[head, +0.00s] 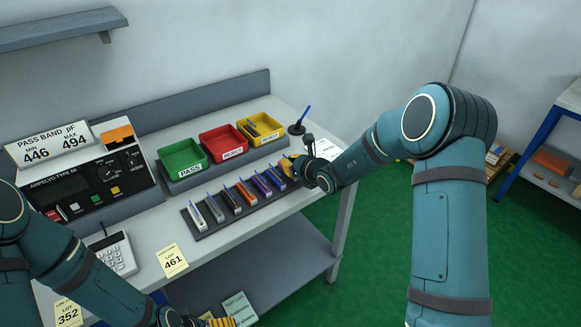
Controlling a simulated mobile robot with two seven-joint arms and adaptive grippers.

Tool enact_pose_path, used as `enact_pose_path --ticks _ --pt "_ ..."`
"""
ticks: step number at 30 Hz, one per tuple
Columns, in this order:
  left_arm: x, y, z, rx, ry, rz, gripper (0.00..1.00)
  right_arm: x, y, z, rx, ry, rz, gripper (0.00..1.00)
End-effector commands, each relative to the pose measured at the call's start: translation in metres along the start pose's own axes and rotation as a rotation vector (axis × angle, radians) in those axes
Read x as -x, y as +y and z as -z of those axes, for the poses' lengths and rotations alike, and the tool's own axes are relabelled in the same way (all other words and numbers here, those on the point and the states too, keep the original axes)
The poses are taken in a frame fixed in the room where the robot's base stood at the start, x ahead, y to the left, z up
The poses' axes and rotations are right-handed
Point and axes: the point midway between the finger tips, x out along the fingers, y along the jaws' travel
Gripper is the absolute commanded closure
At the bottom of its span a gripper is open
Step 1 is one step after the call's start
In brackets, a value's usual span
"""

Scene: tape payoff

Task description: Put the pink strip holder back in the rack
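The dark rack (248,212) lies along the front of the bench, with several slim strip holders standing in a row. They include a white one (197,217), an orange one (246,194) and a purple one (262,185). I cannot clearly make out a pink strip holder. My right gripper (288,165) is at the rack's right end, and its yellow fingertips are partly hidden by its own wrist. Whether it holds anything is not visible. My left gripper (222,321) is low at the bottom edge, in front of the bench and away from the rack, partly cut off.
Green (182,159), red (222,144) and yellow (262,130) bins stand behind the rack. A test meter (92,180) is at the left, with a calculator (114,254) in front. A pen stand (297,129) is near the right gripper. A lower shelf (285,262) runs under the bench.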

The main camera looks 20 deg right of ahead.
Motion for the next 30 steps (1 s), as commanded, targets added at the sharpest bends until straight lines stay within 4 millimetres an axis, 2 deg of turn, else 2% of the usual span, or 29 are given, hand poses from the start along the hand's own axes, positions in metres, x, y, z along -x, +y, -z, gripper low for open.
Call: enact_pose_path --ticks 3,13,14,16,17,27,30 --pt "-0.0025 -0.0009 0.0004 0.000 0.002 0.000 0.05 -0.0047 0.0002 0.0101 -0.001 -0.002 0.000 1.00" --pt "-0.0054 -0.0020 0.0006 0.000 0.003 0.000 0.05 -0.0056 0.0002 0.0125 0.000 -0.002 0.000 1.00" --pt "-0.0056 -0.0021 0.0008 0.000 0.003 0.000 0.05 -0.0057 0.0002 0.0130 0.000 -0.001 0.000 0.96" --pt "-0.0047 -0.0018 0.0008 0.000 0.003 0.000 0.05 -0.0052 0.0002 0.0122 0.000 -0.001 0.000 0.71" --pt "-0.0046 -0.0017 0.0008 0.000 0.003 0.000 0.05 -0.0052 0.0002 0.0121 0.000 -0.001 0.000 0.66" --pt "-0.0030 -0.0011 0.0008 0.000 0.003 0.000 0.05 -0.0045 0.0001 0.0104 0.000 -0.001 0.000 0.66" --pt "-0.0006 -0.0002 0.0005 0.000 0.001 0.000 0.05 0.0012 -0.0003 0.0083 0.000 -0.001 0.001 0.66"
